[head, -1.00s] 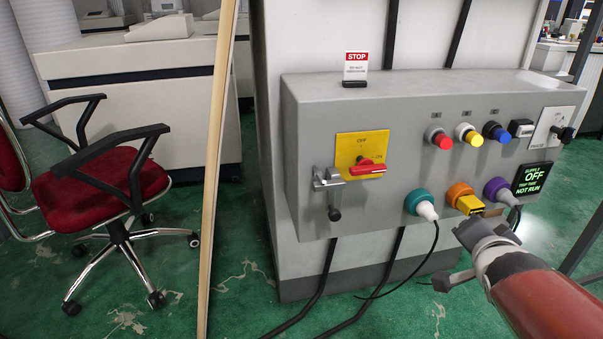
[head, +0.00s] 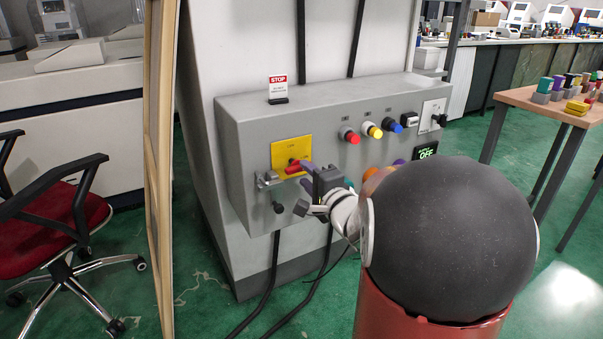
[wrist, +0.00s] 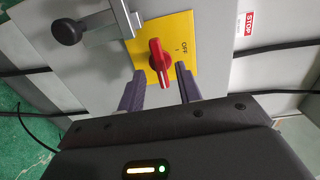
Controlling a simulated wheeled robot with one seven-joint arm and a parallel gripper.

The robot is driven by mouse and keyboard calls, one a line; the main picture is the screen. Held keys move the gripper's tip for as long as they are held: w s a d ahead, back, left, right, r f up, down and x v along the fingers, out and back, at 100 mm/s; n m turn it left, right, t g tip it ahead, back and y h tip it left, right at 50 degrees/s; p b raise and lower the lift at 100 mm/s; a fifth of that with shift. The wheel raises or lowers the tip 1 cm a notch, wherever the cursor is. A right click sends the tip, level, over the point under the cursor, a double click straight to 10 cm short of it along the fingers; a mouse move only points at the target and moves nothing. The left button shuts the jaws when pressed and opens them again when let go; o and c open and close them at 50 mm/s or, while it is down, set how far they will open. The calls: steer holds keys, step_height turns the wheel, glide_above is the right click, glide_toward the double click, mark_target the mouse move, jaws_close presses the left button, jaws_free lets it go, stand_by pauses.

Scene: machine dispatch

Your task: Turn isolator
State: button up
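The isolator is a red rotary handle (wrist: 160,62) on a yellow plate (wrist: 183,44) marked OFF. In the head view the red handle (head: 294,167) and yellow plate (head: 290,149) are on the left of the grey panel's front. My gripper (wrist: 160,84) is open, its two purple fingers on either side of the handle's lower end, with gaps visible on both sides. In the head view my gripper (head: 303,175) is at the handle, and my arm hides part of the panel below. A metal hasp with a black knob (wrist: 66,30) is beside the plate.
A wooden post (head: 160,170) and red chair (head: 45,230) stand left, and a table (head: 530,100) right.

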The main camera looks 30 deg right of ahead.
steer(key=shift+w, duration=1)
jaws_close()
steer(key=shift+n, duration=0.3)
steer(key=n+b, duration=0.2)
steer(key=n, duration=0.1)
steer(key=shift+f, duration=0.15)
steer(key=n+b, duration=0.3)
steer(key=n, duration=0.2)
steer(key=n+b, duration=0.2)
steer(key=n, duration=0.3)
steer(key=shift+n+b, duration=0.35)
steer(key=shift+n, duration=0.05)
steer(key=shift+n+b, duration=0.8)
steer(key=shift+n, duration=1.1)
